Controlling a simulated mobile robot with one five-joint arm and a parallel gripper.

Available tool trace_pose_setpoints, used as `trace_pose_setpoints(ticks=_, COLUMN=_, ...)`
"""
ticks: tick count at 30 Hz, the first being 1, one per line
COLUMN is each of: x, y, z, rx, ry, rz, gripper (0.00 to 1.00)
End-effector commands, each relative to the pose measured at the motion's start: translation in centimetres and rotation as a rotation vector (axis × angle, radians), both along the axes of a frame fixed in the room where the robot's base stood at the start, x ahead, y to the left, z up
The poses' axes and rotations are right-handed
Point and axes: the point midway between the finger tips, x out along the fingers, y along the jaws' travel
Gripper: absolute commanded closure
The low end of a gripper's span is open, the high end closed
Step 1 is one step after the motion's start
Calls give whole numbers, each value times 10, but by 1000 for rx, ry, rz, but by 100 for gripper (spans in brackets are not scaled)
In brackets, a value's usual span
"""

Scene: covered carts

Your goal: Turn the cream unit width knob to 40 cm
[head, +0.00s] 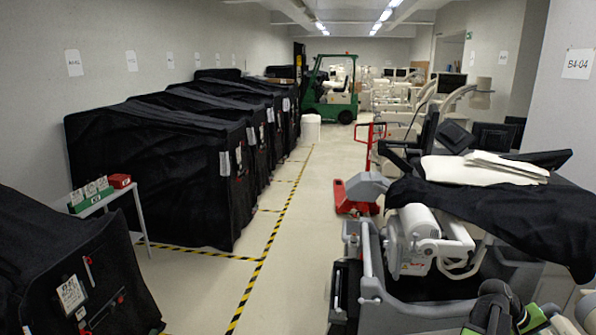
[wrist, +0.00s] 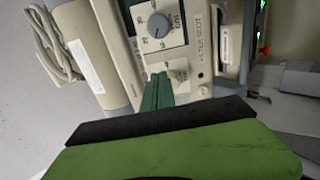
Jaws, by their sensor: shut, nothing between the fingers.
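The cream unit's control panel (wrist: 192,45) fills the upper middle of the wrist view. A round grey dial knob (wrist: 158,25) sits on it, with a printed scale and "cm" beside it. The scale numbers and the knob's exact setting are too small to read surely. My gripper (wrist: 161,77), with green fingers, is shut and empty. Its tips are just below the dial in the picture, apart from it, beside a small cream knob (wrist: 181,76). In the head view a cream unit (head: 414,240) stands on the grey cart at right; its dial cannot be made out.
In the wrist view, a cream cylinder (wrist: 92,50) and a coiled cable (wrist: 50,45) lie left of the panel. A dark draped cover (head: 500,205) lies over the right cart. Covered carts (head: 150,165) line the left, with open floor (head: 205,290) between.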

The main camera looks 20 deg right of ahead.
Motion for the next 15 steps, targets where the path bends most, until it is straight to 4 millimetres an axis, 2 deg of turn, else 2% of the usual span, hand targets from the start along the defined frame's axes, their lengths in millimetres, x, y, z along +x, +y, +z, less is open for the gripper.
trace_pose_setpoints(ticks=1, x=-3, y=-6, z=-12, rx=0, ry=-1, rz=-2, gripper=100)
trace_pose_setpoints(ticks=6, x=-11, y=-19, z=-25, rx=1, ry=-1, rz=-1, gripper=100)
trace_pose_setpoints(ticks=15, x=-13, y=-22, z=-25, rx=0, ry=-1, rz=1, gripper=100)
